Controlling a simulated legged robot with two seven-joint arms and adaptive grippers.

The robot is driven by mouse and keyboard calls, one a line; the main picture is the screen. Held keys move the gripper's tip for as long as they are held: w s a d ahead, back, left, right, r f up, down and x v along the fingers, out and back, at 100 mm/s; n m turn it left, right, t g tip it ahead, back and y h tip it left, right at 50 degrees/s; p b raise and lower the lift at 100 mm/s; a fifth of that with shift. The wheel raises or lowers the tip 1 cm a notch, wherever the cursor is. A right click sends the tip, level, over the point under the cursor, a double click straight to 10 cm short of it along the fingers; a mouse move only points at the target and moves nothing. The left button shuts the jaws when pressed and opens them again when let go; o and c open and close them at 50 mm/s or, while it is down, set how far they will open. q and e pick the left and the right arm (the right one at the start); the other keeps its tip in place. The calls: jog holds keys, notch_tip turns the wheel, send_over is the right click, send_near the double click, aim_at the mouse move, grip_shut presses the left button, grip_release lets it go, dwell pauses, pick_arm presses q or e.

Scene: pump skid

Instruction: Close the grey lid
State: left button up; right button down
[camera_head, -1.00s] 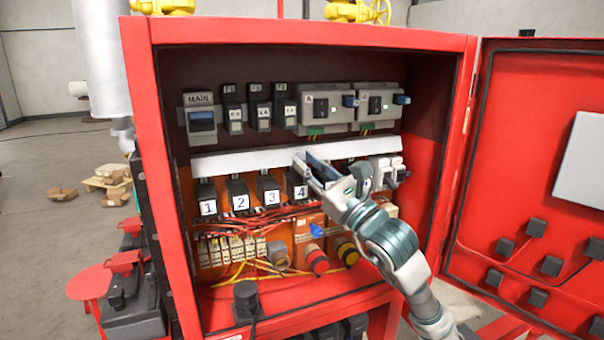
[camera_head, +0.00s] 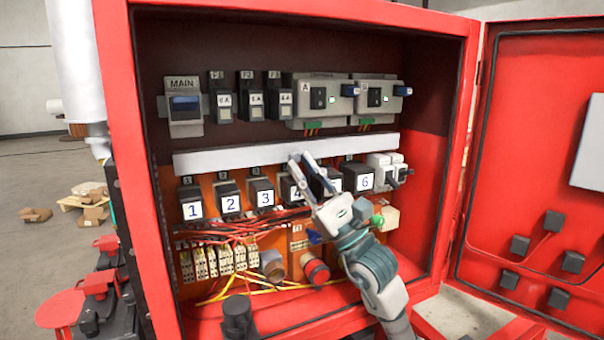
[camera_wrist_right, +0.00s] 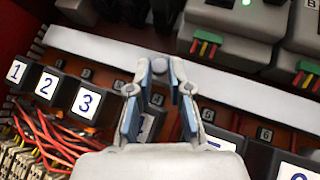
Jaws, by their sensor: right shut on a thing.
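The grey lid (camera_head: 235,159) looks like a long pale strip across the middle of the red cabinet, above the numbered black blocks. It appears to lie flat along its row, and it also shows in the right wrist view (camera_wrist_right: 240,92). My right gripper (camera_head: 301,158) reaches up to the strip's lower edge near block 4. In the wrist view its blue-padded fingers (camera_wrist_right: 160,66) stand a little apart, with their tips over the strip. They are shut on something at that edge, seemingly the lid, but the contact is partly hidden. My left gripper is not in view.
Numbered blocks (camera_head: 228,202) stand close below the strip, with red wires and terminals underneath. Breakers (camera_head: 185,108) and grey modules (camera_head: 318,100) sit above. The cabinet's right wall and open door (camera_head: 530,150) bound the arm's right side.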

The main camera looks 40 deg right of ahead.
jog(key=shift+d+r, duration=0.1)
jog(key=c, duration=1.4)
grip_release()
jog(key=o, duration=0.3)
jog(key=shift+w, duration=0.2)
jog(key=shift+o, duration=0.2)
jog(key=shift+s, duration=0.1)
jog(key=v, duration=1.2)
